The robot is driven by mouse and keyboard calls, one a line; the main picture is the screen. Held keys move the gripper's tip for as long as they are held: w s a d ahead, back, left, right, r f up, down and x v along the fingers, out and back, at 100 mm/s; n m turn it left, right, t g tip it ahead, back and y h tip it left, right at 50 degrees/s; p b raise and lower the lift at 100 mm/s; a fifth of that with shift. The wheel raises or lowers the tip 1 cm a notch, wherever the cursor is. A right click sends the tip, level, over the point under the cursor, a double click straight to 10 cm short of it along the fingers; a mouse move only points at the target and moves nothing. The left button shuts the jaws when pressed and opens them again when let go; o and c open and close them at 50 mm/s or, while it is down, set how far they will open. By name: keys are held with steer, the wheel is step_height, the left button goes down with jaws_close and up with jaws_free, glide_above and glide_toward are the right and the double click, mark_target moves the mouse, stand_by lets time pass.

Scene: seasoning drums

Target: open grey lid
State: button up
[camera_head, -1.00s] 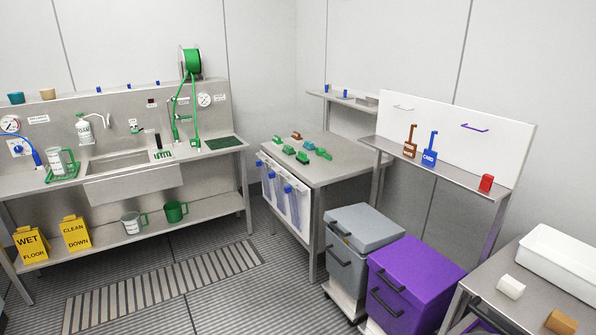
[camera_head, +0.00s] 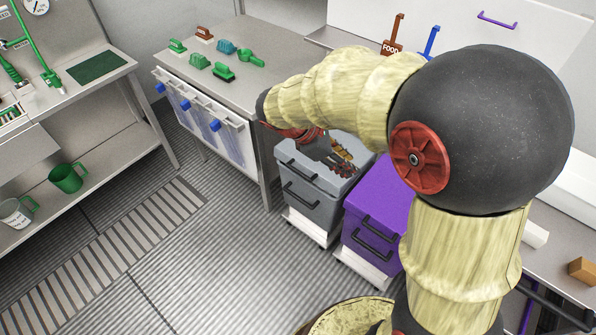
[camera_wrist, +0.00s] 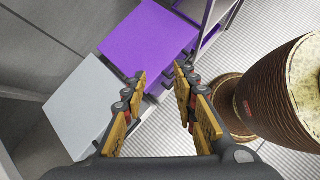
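The grey drum (camera_head: 312,205) stands beside the table, with its flat grey lid (camera_head: 332,172) shut. One dark handle (camera_head: 298,170) is on the lid's front and another is lower on the drum. My gripper (camera_head: 347,160) shows its orange-and-black fingers in front of part of the lid in the head view. In the wrist view my gripper (camera_wrist: 160,76) is open, with nothing between its two fingers. The grey lid (camera_wrist: 75,112) lies to the left of the fingers there, and no contact shows. The lid's handle is not visible in the wrist view.
A purple drum (camera_head: 375,215) with a shut lid stands right next to the grey one; its lid also shows in the wrist view (camera_wrist: 150,36). A table (camera_head: 262,55) with several brushes adjoins the grey drum. The floor (camera_head: 225,240) in front is clear.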

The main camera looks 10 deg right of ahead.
steer(key=w+f+n+h, duration=0.3)
steer(key=w+f+n, duration=0.3)
steer(key=w, duration=0.2)
steer(key=n+t+h+p, duration=0.1)
steer(key=n+t+h, duration=0.3)
steer(key=n+t, duration=1.25)
glide_toward(297, 172)
steer(key=w+d+r+n+g, duration=0.1)
steer(key=w+r+n+g, duration=0.2)
steer(key=n+g, duration=0.2)
steer(key=b+x, duration=0.1)
steer(key=x, duration=0.6)
steer(key=shift+w+d, duration=0.1)
steer(key=shift+d, duration=0.05)
steer(key=shift+c, duration=0.2)
jaws_close()
